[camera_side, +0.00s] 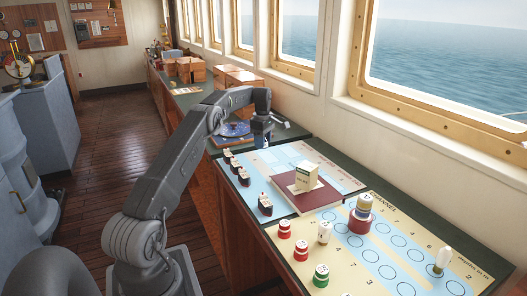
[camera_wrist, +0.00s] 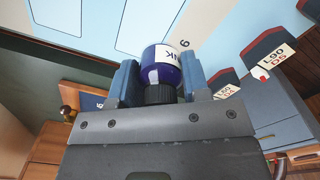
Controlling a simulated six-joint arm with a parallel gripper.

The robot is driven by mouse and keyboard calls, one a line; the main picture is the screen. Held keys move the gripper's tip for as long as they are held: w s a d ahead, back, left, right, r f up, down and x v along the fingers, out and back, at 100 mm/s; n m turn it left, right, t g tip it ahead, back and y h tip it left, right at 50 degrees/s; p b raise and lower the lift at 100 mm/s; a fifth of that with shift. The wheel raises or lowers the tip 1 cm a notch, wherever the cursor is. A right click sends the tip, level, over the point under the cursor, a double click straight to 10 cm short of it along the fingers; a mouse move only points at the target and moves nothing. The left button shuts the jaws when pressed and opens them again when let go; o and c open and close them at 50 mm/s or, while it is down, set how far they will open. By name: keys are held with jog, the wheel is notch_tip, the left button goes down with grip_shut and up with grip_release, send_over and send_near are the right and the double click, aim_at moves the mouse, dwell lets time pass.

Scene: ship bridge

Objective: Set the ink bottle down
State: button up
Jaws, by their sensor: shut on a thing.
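The ink bottle (camera_wrist: 162,62) is dark blue with a white label and a black ribbed cap. In the wrist view my gripper (camera_wrist: 159,84) is shut on it, with one blue-grey finger on each side near the cap. In the side view my gripper (camera_side: 263,139) points down over the far part of a light blue chart board (camera_side: 258,163). The bottle is tiny there, just under the fingers. I cannot tell whether its base touches the board.
Several dark model boats (camera_side: 245,177) line the board's left edge. Nearer is a yellow-blue channel board (camera_side: 375,262) with several pieces.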

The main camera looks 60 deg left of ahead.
aim_at(264, 158)
jog(key=shift+w+f, duration=0.15)
jog(key=shift+f, duration=1.95)
jog(key=shift+f, duration=0.1)
jog(key=o, duration=0.9)
